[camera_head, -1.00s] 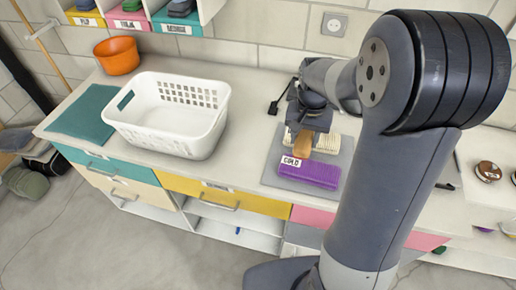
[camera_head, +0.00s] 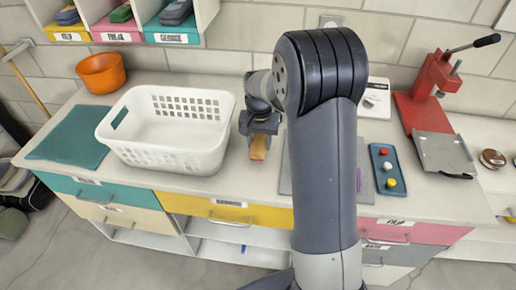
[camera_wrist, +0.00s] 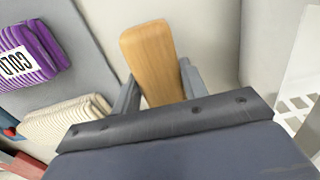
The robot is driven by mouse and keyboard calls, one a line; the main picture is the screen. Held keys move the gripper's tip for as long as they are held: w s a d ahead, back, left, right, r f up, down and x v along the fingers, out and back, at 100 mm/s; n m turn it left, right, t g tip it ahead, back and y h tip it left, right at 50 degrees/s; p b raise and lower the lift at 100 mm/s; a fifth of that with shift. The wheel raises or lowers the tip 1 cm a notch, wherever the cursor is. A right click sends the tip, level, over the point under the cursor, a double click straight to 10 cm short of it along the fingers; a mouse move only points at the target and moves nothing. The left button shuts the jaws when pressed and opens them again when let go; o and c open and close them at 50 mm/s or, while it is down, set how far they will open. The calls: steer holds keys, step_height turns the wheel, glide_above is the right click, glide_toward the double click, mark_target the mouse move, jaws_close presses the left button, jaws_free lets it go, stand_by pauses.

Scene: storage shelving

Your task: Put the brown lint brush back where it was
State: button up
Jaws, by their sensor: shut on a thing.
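The brown lint brush (camera_head: 257,150) is in my gripper (camera_head: 259,137), with its end pointing down toward the white counter. In the wrist view, the brown brush (camera_wrist: 148,50) shows as a smooth wooden piece. It sits between the two fingers of my gripper (camera_wrist: 160,88), and its lower part is hidden behind the gripper body. My gripper is over the strip of counter between the white basket (camera_head: 125,148) and the grey mat (camera_head: 285,180). I cannot tell whether the brush touches the counter.
A purple ribbed bundle labelled COLD (camera_wrist: 40,45) and a cream ribbed bundle (camera_wrist: 65,122) lie left in the wrist view. My arm hides most of the mat in the head view. A blue tray (camera_head: 387,190) and red press (camera_head: 425,108) stand right. An orange pot (camera_head: 103,73) stands left.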

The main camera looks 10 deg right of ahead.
mark_target(259, 140)
steer(key=shift+f, duration=1.65)
steer(key=shift+f, duration=0.15)
steer(key=o, duration=0.9)
steer(key=shift+o, duration=0.2)
step_height(259, 140, up, 12)
steer(key=shift+r+b, duration=0.15)
steer(key=shift+b, duration=0.15)
